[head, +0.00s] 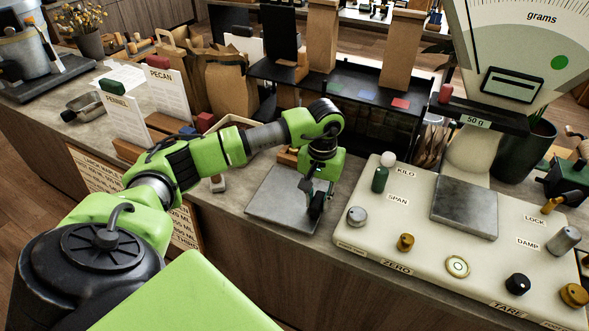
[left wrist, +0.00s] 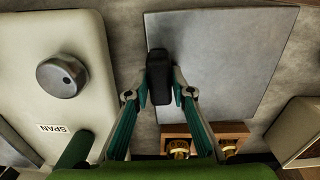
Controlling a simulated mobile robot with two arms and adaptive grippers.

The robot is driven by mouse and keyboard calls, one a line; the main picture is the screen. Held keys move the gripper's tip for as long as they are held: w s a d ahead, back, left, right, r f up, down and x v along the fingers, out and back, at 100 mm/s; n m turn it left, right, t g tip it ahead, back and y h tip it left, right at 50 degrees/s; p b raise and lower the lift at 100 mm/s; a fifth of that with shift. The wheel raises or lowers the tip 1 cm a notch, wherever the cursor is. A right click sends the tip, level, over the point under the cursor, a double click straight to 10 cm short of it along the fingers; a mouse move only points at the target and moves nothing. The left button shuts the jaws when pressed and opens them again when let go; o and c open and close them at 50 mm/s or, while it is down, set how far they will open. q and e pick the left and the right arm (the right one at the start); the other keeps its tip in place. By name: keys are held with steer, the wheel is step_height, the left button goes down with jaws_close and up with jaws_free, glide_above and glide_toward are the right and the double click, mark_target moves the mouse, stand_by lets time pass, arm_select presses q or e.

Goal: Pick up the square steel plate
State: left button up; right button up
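A square grey steel plate (head: 281,199) lies on the counter, left of the cream scale body; it also shows in the left wrist view (left wrist: 218,65). My left gripper (head: 316,208) points down over the plate's right part in the head view. In the left wrist view its dark fingertips (left wrist: 159,78) meet as one block near the plate's left edge, with no gap. The plate looks flat; I cannot tell whether the tips touch it. Another square steel plate (head: 465,207) sits on the scale top. My right gripper is not in view.
The cream scale (head: 400,238) with several knobs stands close to my left gripper; a grey knob (head: 357,216) is nearest. A dark shelf (head: 355,100) stands behind. Card signs (head: 125,120) and paper bags (head: 230,85) crowd the left and back.

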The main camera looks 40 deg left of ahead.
arm_select(q)
jaws_close()
steer(key=shift+w+r, duration=0.1)
steer(key=shift+r, duration=0.05)
steer(key=shift+r+p, duration=0.35)
steer(key=shift+r, duration=0.45)
steer(key=shift+r, duration=0.15)
steer(key=shift+r+p, duration=1.2)
steer(key=shift+r, duration=1.25)
